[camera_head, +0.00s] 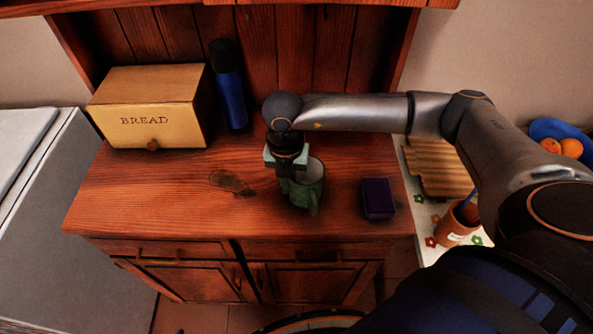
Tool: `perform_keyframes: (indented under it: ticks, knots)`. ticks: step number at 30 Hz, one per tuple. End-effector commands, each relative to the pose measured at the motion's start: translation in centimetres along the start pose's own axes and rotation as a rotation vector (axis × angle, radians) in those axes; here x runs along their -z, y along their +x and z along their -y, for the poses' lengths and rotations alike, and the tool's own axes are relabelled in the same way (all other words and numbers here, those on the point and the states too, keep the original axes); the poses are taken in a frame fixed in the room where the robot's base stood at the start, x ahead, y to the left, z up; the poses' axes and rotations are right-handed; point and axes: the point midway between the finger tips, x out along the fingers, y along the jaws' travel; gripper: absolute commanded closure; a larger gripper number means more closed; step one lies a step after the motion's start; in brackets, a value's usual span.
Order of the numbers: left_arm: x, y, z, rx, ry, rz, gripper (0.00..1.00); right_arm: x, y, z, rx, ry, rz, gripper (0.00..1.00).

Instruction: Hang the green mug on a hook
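The green mug (308,190) stands on the wooden counter near its front middle, with its opening up and a handle-like part toward the front. My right gripper (287,176) comes down over the mug's left side, with its fingers at the rim. The fingertips are partly hidden by the gripper body and the mug, so I cannot tell whether they are closed on it. My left gripper is not in view. No hook can be seen in this view.
A bread box (160,88) and a blue bottle (231,92) stand at the back left of the counter (160,195). A dark purple box (378,198) lies right of the mug. A brown pot (457,224) and a bowl with oranges (562,135) are farther right. The counter's left front is clear.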

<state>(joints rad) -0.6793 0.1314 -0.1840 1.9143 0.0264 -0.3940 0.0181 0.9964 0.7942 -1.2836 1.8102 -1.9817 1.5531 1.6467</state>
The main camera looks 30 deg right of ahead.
Motion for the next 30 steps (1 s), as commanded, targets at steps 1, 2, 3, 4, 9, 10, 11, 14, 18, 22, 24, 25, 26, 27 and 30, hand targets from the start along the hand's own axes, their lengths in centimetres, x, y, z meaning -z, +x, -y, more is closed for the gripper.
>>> perform_keyframes:
  ticks: [1, 2, 3, 4, 9, 10, 11, 14, 18, 22, 24, 25, 26, 27, 30]
  knots:
    - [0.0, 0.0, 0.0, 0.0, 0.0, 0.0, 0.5, -0.1, -0.3, -0.1, -0.003, 0.0, 0.002, 1.0]
    - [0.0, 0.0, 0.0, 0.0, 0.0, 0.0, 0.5, -0.1, -0.5, -0.1, -0.003, 0.0, 0.002, 1.0]
    - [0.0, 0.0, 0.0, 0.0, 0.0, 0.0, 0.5, -0.1, -0.7, -0.1, -0.004, 0.0, 0.002, 1.0]
    - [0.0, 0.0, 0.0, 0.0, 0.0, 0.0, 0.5, -0.1, -1.0, -0.1, -0.004, 0.0, 0.002, 1.0]
    - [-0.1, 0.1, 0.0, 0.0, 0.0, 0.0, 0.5, 0.0, -3.4, 0.0, -0.005, -0.001, 0.004, 1.0]
    - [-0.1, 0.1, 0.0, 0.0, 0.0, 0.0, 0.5, 0.6, -3.9, -0.1, -0.007, -0.004, 0.002, 1.0]
    - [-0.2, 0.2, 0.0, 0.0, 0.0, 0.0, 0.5, 1.1, -4.4, -0.1, -0.006, -0.005, 0.003, 1.0]
    - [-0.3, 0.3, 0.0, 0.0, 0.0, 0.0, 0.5, 3.0, -6.6, 0.0, -0.008, -0.008, 0.004, 1.0]
    - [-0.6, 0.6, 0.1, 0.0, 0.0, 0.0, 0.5, 6.1, -9.5, 0.1, -0.007, -0.011, 0.004, 1.0]
    - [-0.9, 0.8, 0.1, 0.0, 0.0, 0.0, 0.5, 9.3, -10.8, 0.2, -0.006, -0.01, 0.002, 1.0]
    - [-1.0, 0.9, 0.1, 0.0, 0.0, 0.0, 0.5, 10.7, -11.5, 0.2, -0.005, -0.008, 0.003, 1.0]
    - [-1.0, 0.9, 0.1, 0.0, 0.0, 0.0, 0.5, 11.2, -11.7, 0.2, -0.005, -0.008, 0.002, 1.0]
    - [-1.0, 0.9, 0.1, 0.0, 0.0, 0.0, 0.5, 11.7, -11.9, 0.2, -0.005, -0.009, 0.003, 1.0]
    - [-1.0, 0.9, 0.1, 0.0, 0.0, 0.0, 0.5, 12.2, -12.2, 0.3, -0.004, -0.007, 0.004, 1.0]
    - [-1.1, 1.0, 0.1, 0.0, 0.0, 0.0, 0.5, 13.2, -12.6, 0.3, -0.003, -0.004, 0.002, 1.0]
